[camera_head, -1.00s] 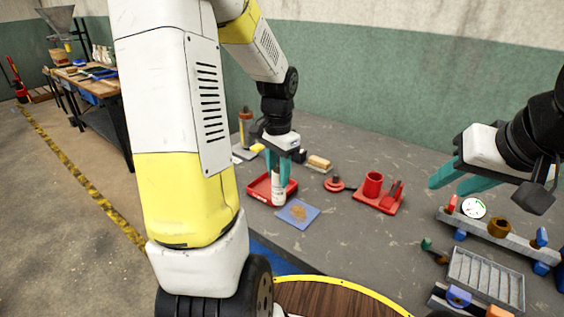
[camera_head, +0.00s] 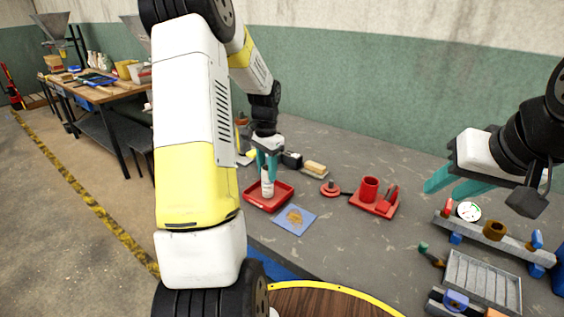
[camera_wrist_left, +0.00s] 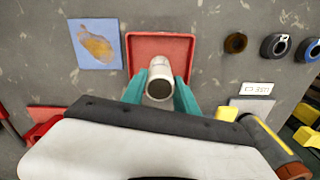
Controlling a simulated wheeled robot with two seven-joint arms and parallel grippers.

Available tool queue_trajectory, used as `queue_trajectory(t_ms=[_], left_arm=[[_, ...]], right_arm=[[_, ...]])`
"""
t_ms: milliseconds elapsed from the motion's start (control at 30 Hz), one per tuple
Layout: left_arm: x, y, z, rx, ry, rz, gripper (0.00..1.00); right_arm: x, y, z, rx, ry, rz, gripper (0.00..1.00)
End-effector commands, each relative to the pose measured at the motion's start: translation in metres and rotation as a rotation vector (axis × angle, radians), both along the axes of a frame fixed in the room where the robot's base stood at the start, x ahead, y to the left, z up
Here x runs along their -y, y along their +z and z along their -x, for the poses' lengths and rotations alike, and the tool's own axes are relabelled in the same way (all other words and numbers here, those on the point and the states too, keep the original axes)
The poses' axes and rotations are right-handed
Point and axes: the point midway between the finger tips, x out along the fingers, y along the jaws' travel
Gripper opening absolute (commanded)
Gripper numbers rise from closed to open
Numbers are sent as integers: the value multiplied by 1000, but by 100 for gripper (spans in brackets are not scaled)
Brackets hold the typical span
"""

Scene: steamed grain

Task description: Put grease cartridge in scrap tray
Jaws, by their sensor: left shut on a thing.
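The grease cartridge (camera_head: 267,184) is a white upright cylinder with a dark end. My left gripper (camera_head: 268,170) is shut on it, with the teal fingers on either side. It stands over the red scrap tray (camera_head: 283,200), within its rim in the head view; whether it touches the tray floor I cannot tell. In the left wrist view the cartridge (camera_wrist_left: 159,80) is between the fingers (camera_wrist_left: 162,92), with the tray (camera_wrist_left: 140,42) behind it. My right gripper (camera_head: 450,188) is at the right above the bench, its teal fingers apart and empty.
A blue mat with a brown patch (camera_head: 303,214) lies next to the tray. A red holder with a cup (camera_head: 384,205) and a red disc (camera_head: 330,189) are to the right. A grey fixture rail (camera_head: 500,238) and ribbed tray (camera_head: 480,278) are below my right gripper.

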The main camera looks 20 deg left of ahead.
Motion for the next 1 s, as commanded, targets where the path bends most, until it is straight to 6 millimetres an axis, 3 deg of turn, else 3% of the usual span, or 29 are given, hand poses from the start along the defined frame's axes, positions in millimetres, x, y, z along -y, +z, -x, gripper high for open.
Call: queue_trajectory(t_ms=[233, 267, 367, 767, 1000], left_arm=[[0, -3, 0, -1, 0, 0, 0], [0, -3, 0, -1, 0, 0, 39], [0, -3, 0, -1, 0, 0, 57], [0, 4, 0, 1, 0, 0, 57], [0, 47, -1, 5, 0, -1, 57]], right_arm=[[0, 0, 0, 0, 0, 0, 36], [0, 0, 0, 0, 0, 0, 36], [0, 0, 0, 0, 0, 0, 36], [0, 0, 0, 0, 0, 0, 36], [0, 0, 0, 0, 0, 0, 36]])
